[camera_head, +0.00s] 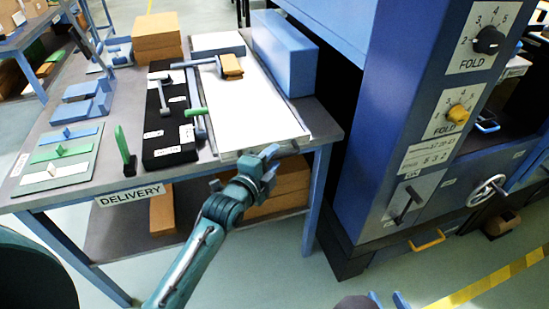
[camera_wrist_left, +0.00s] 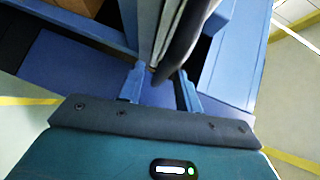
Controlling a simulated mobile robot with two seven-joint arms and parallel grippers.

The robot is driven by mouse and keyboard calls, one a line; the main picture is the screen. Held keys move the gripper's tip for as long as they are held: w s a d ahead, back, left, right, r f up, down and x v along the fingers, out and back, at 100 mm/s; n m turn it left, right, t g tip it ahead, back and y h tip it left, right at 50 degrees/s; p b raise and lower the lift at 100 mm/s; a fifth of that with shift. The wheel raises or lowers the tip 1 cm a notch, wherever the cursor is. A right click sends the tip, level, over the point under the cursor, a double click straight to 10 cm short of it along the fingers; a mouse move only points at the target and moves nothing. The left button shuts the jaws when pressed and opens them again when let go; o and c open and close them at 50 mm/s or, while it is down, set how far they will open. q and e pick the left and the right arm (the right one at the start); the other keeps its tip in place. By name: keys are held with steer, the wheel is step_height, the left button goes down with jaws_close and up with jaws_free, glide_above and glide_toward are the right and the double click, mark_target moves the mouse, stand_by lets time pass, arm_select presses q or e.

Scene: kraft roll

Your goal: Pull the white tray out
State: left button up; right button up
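The white tray (camera_head: 255,105) lies flat on the grey delivery table, its near end at the front edge. My left gripper (camera_head: 268,166) is at this near end, in front of a small grey handle bar there. In the left wrist view its two fingers (camera_wrist_left: 160,90) are spread apart, with the dark end of a grey bar (camera_wrist_left: 178,62) between or just beyond them; contact cannot be told.
A brown block on a grey bar (camera_head: 230,66) lies over the tray's far part. A black panel (camera_head: 168,118) is left of it, a blue box (camera_head: 284,52) right. The blue machine (camera_head: 405,110) stands at the right. Floor before the table is clear.

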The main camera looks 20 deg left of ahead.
arm_select(q)
steer(key=shift+x, duration=0.8)
steer(key=shift+c, duration=0.2)
jaws_close()
